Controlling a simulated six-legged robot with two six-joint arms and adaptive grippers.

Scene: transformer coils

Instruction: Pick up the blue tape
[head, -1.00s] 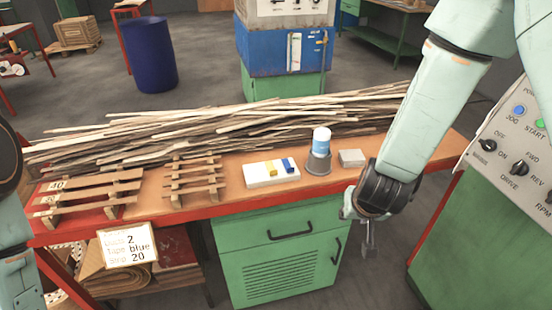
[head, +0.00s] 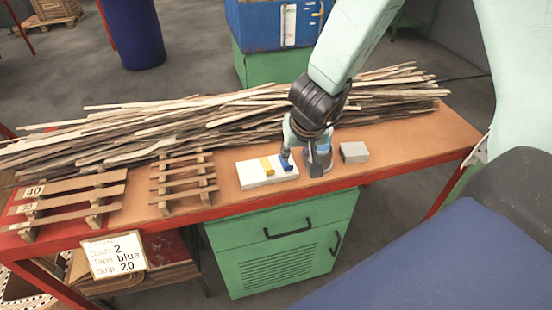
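The blue tape (head: 287,165) is a small blue piece on the right part of a white block (head: 255,177) on the workbench. A yellow piece (head: 267,166) sits beside it on the same block. My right gripper (head: 285,155) points down at the blue tape from above, its tip at or just over it. The fingers are small and dark here, so I cannot tell whether they touch the tape or are closed on it. My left gripper is not in view.
A grey block (head: 353,152) lies further right. Wooden racks (head: 183,183) stand left. Long wooden strips (head: 200,125) lie behind.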

